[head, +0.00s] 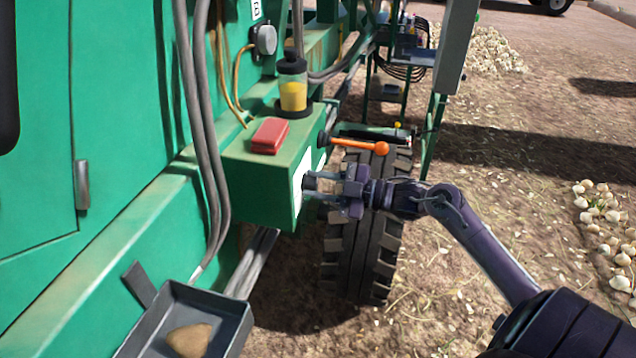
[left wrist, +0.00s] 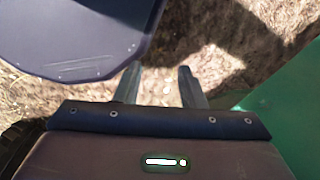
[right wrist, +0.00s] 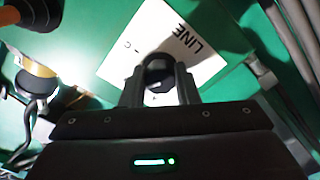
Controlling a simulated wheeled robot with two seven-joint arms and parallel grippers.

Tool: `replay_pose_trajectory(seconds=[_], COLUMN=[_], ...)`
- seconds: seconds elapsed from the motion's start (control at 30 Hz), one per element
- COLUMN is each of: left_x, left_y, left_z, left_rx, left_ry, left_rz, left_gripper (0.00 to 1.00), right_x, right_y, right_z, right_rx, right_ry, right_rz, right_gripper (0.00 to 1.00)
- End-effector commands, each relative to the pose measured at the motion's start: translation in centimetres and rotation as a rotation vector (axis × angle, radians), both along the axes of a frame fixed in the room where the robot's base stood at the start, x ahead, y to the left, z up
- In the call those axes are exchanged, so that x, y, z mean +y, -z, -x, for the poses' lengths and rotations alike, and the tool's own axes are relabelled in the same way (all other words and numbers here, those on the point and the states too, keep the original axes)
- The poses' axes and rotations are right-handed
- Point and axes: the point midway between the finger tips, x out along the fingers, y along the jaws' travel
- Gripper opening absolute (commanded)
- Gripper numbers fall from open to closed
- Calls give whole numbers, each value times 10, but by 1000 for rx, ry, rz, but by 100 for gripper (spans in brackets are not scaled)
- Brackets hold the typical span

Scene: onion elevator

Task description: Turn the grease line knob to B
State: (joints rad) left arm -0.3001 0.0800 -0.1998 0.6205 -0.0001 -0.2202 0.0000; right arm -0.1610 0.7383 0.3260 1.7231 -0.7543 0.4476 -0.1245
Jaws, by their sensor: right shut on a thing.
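The grease line knob (right wrist: 158,68) is a dark round knob on a white label plate (right wrist: 205,55) that shows "LINE" and a "C" mark in the right wrist view. My right gripper (right wrist: 159,82) is shut on the knob, one finger on each side. The B mark and the knob's pointer cannot be made out. In the head view, my right gripper (head: 308,183) reaches from the right to the white plate on the side of the green box (head: 262,190); the knob is hidden there. My left gripper (left wrist: 160,82) is open and empty above straw-covered ground.
A lever with an orange handle (head: 358,145) sticks out just above my right gripper. A yellow grease jar (head: 292,88) and a red block (head: 269,135) are on the box. A tyre (head: 360,260) stands below. A grey tray (head: 236,325) holds a brown lump (head: 189,340).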

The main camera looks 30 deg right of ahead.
Motion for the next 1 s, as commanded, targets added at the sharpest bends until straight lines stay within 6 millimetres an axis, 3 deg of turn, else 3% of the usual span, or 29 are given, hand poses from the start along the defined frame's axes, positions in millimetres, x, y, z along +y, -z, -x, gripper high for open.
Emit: replay_pose_trajectory(seconds=[0.2, 0.23, 0.37, 0.73, 1.0], left_x=[0, 0, 0, 0, 0], left_y=[0, 0, 0, 3, 19], left_z=[0, 0, 0, 0, 0], left_rx=[0, 0, 0, 0, 0], left_ry=[0, 0, 0, 0, 0], left_rz=[0, 0, 0, 0, 0], left_gripper=[36, 36, 36, 36, 36], right_x=[0, 0, 0, -4, -32], right_y=[1, 1, 1, 2, 5], right_z=[0, 0, 0, 5, 38], right_rx=[2, 2, 1, 1, 3], right_ry=[1, 1, 0, 1, 1], right_rz=[1, 1, 1, 1, 3], right_gripper=[5, 32, 49, 50, 50])
